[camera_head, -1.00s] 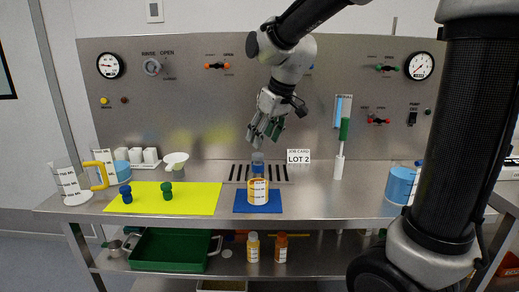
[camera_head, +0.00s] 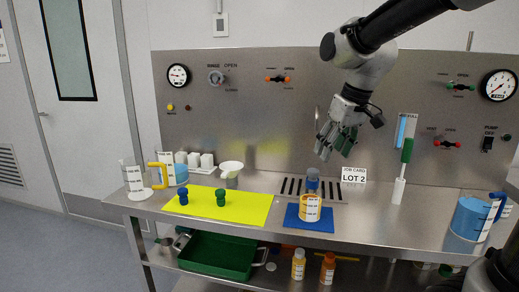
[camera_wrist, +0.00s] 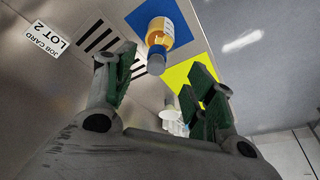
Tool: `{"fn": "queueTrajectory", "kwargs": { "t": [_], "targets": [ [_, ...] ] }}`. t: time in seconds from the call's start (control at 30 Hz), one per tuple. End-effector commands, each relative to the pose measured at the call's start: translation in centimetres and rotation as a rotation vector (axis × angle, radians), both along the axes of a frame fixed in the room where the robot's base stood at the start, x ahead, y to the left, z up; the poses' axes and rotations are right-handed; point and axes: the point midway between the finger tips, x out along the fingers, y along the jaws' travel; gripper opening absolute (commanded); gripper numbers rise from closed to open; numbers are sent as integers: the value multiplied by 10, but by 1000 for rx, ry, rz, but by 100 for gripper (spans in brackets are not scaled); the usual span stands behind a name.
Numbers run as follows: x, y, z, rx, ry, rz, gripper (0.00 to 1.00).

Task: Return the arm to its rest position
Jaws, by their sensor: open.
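My gripper (camera_head: 336,142) hangs in the air above the bench, in front of the steel panel, with its fingers pointing down. In the wrist view my gripper (camera_wrist: 160,95) has its green-padded fingers spread wide with nothing between them. A bottle with an orange body and blue cap (camera_head: 310,207) stands on the blue mat (camera_head: 297,220) below my gripper. The bottle (camera_wrist: 160,32) also shows in the wrist view, beyond the fingertips and apart from them. My arm reaches in from the upper right.
A job card (camera_head: 353,174) stands behind. A green tray (camera_head: 218,256) sits on the lower shelf.

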Motion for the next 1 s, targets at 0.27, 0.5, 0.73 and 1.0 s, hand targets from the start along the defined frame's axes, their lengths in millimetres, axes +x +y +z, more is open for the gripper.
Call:
{"fn": "queueTrajectory", "kwargs": {
  "t": [0.27,0.5,0.73,1.0],
  "targets": [
    [-131,-75,-33,-29,63,-230,55],
    [-200,-112,-42,-25,-14,-355,55],
    [-205,-119,-33,-15,-59,-387,55],
    [-205,-119,-33,-15,-59,-387,55]
  ]
}}
